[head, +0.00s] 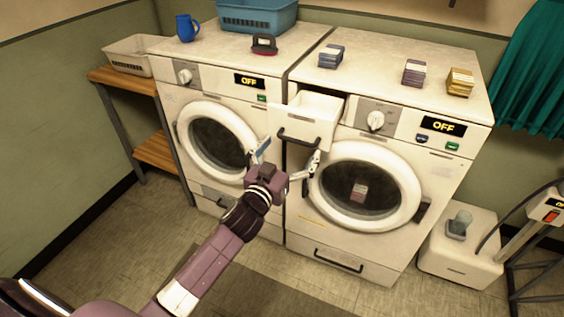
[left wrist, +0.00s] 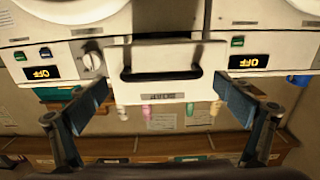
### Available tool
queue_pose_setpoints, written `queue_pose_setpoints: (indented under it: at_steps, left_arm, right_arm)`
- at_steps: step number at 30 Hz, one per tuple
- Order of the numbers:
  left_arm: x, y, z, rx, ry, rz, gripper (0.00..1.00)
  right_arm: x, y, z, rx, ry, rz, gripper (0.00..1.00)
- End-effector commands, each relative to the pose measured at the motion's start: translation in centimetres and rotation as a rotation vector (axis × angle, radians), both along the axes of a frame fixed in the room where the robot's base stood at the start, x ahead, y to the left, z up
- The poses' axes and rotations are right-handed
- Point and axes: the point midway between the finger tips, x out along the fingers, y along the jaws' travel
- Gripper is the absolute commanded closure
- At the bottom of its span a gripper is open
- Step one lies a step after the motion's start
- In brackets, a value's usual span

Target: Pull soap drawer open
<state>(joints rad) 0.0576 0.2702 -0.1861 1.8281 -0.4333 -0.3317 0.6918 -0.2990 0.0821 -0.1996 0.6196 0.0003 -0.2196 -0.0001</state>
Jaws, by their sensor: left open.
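The white soap drawer (head: 303,119) stands open from the upper left of the right-hand washing machine (head: 352,228), and its hollow inside shows. Its dark bar handle (head: 299,138) is on the front panel. My left gripper (head: 288,157) is open just in front of and below the handle, with its fingers spread apart and nothing between them. In the left wrist view, which looks upside down, the drawer front (left wrist: 160,85) and handle (left wrist: 160,73) appear between and beyond the open fingers (left wrist: 162,110). I see no finger contact with the handle. My right gripper is out of view.
A second washing machine (head: 220,84) stands at the left. Both displays read OFF. On top are a blue jug (head: 186,27), a blue basket (head: 258,16), a brush (head: 264,44) and several small stacks. A white box (head: 455,264) stands at the right. The floor in front is clear.

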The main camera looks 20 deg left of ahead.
Motion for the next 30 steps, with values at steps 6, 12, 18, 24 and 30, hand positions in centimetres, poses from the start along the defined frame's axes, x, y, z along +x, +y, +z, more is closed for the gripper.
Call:
queue_pose_setpoints:
  at_steps: [6, 12, 18, 24, 30]
  left_arm:
    - [-4.7, 0.1, -0.2, -0.002, 0.004, -0.001, 0.05]
    - [-7.5, 0.2, -0.2, -0.002, 0.003, -0.001, 0.05]
    - [-8.5, 0.2, -0.1, -0.001, 0.001, -0.001, 0.05]
    - [-8.6, 0.2, 0.0, -0.001, 0.001, -0.001, 0.05]
    - [-8.6, 0.2, 0.0, -0.001, 0.001, -0.001, 0.05]
  right_arm:
    - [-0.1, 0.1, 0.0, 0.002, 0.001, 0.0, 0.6]
    - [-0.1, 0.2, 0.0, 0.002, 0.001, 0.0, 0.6]
    - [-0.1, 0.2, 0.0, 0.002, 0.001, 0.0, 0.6]
    - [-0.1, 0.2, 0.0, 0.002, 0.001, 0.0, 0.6]
    - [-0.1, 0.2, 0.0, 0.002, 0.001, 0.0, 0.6]
